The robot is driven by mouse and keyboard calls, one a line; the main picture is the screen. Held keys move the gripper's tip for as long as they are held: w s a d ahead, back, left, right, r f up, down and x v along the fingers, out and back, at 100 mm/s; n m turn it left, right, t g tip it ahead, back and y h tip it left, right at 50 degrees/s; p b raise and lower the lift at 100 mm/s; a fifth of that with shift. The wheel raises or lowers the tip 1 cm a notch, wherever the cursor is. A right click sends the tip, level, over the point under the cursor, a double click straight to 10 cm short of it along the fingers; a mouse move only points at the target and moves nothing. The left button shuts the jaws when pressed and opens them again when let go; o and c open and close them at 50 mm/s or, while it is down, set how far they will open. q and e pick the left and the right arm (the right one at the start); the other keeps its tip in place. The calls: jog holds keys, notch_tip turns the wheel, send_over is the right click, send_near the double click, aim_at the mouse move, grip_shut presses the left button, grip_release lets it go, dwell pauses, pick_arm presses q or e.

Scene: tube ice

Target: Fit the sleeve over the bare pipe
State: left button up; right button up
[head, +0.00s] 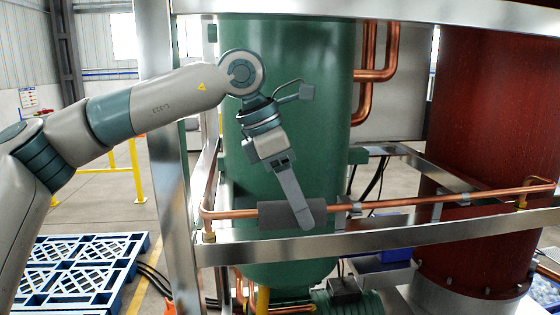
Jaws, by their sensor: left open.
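The bare pipe (400,202) is a copper tube that runs across the front of the metal frame. The sleeve (267,215) is a short dark grey cylinder. It appears around the left part of the pipe, with copper showing on both sides of it. My left gripper (304,220) comes down from above and is open. Its fingers are at the right part of the sleeve, one finger seen in front of it. Whether they touch the sleeve I cannot tell. My right gripper is not in view.
A green tank (290,110) stands behind the pipe and a dark red tank (485,130) stands at right. A silver frame rail (400,237) runs just below the pipe, and a post (168,150) stands at left. A blue pallet (80,270) lies at lower left.

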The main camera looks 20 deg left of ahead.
pick_arm(q)
jog(key=shift+s+a+r+b, duration=0.1)
jog(key=shift+a+r+b, duration=0.2)
jog(key=shift+r, duration=0.3)
jog(key=b+v, duration=0.4)
jog(key=v, duration=1.1)
jog(key=shift+r, duration=0.35)
